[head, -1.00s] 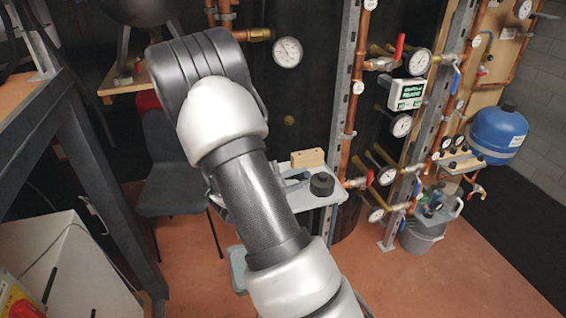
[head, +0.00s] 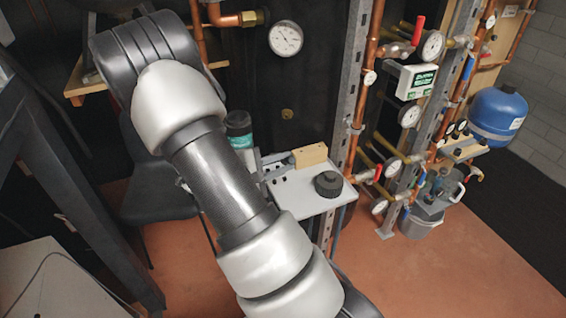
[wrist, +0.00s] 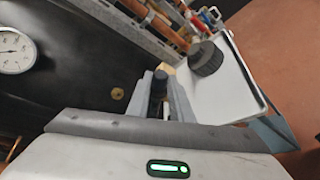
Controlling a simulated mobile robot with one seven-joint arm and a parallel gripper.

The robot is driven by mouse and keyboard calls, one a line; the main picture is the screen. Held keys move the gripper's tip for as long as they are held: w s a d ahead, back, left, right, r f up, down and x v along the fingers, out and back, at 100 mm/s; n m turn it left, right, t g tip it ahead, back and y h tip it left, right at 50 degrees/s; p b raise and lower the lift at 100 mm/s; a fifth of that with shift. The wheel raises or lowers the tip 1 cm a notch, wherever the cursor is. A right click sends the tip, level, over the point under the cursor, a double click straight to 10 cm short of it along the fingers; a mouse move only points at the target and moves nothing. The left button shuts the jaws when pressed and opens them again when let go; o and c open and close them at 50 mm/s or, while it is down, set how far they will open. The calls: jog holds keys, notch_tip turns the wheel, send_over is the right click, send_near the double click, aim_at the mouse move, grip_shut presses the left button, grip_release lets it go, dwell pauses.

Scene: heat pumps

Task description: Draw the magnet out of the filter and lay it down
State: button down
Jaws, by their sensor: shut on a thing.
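In the wrist view my gripper (wrist: 164,98) is shut on a narrow dark piece (wrist: 160,83), which looks like the magnet. Only its dark end shows between the fingers; the rest is hidden. In the head view my arm covers most of the gripper. A teal body with a dark top (head: 239,128) stands just right of my arm, behind the shelf; it may be the filter, but I cannot tell for sure. I cannot see whether the held piece is still inside anything.
A grey shelf (head: 296,200) bears a round black cap (head: 328,184) and a wooden block (head: 310,155); the cap also shows in the wrist view (wrist: 205,58). Copper pipes with gauges and valves rise to the right. A chair (head: 155,190) stands left. Some shelf surface is bare.

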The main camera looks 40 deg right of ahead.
jog(key=shift+f+b, duration=3.35)
jog(key=shift+b, duration=1.25)
jog(key=c, duration=1.5)
grip_release()
notch_tip(320, 180, up, 11)
jog(key=p, duration=1.4)
